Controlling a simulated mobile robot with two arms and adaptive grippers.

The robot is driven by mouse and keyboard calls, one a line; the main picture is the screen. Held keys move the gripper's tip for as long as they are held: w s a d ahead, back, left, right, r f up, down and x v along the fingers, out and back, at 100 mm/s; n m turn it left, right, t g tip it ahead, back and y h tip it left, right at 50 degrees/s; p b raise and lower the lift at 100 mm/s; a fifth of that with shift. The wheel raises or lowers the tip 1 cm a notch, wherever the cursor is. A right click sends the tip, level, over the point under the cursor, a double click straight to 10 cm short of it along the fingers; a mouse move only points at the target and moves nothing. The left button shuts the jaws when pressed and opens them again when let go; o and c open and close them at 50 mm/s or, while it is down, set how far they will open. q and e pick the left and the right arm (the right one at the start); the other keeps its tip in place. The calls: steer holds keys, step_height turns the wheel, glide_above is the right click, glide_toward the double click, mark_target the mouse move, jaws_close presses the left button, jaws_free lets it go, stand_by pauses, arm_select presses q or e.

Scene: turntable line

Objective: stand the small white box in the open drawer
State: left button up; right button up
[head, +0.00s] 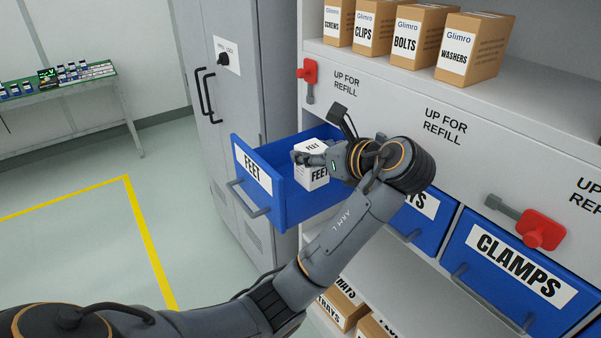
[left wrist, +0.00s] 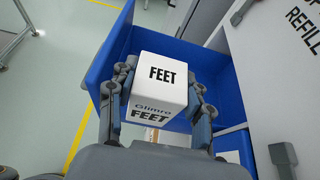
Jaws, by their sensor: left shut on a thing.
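The small white box (head: 311,172) is labelled FEET and stands roughly upright over the open blue drawer (head: 297,205), which is also labelled FEET. My left gripper (head: 322,160) is shut on the white box. In the left wrist view the box (left wrist: 160,85) sits between the two fingers of my left gripper (left wrist: 158,105), with the blue drawer (left wrist: 224,82) around and below it. I cannot tell whether the box's base touches the drawer floor. My right gripper is in neither view.
Closed blue drawers, one labelled CLAMPS (head: 520,262), are to the right. Cardboard boxes (head: 405,38) stand on the shelf above. A red latch (head: 309,72) hangs on the panel near the drawer. A grey locker (head: 222,100) stands left, beyond the drawer. Open floor lies to the left.

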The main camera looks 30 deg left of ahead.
arm_select(q)
steer(key=w+a+f, duration=0.1)
steer(key=a+f, duration=0.1)
steer(key=f, duration=0.1)
steer(key=w+a+f, duration=0.2)
steer(key=f, duration=0.2)
steer(key=w+a+f, duration=0.2)
steer(key=f, duration=0.1)
steer(key=shift+a+f+b, duration=0.3)
steer(key=shift+a, duration=0.05)
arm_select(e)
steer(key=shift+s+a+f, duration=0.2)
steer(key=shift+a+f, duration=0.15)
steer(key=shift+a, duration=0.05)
arm_select(q)
steer(key=shift+d, duration=0.1)
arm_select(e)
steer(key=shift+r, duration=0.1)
arm_select(q)
steer(key=o, duration=1.2)
steer(key=shift+o, duration=0.2)
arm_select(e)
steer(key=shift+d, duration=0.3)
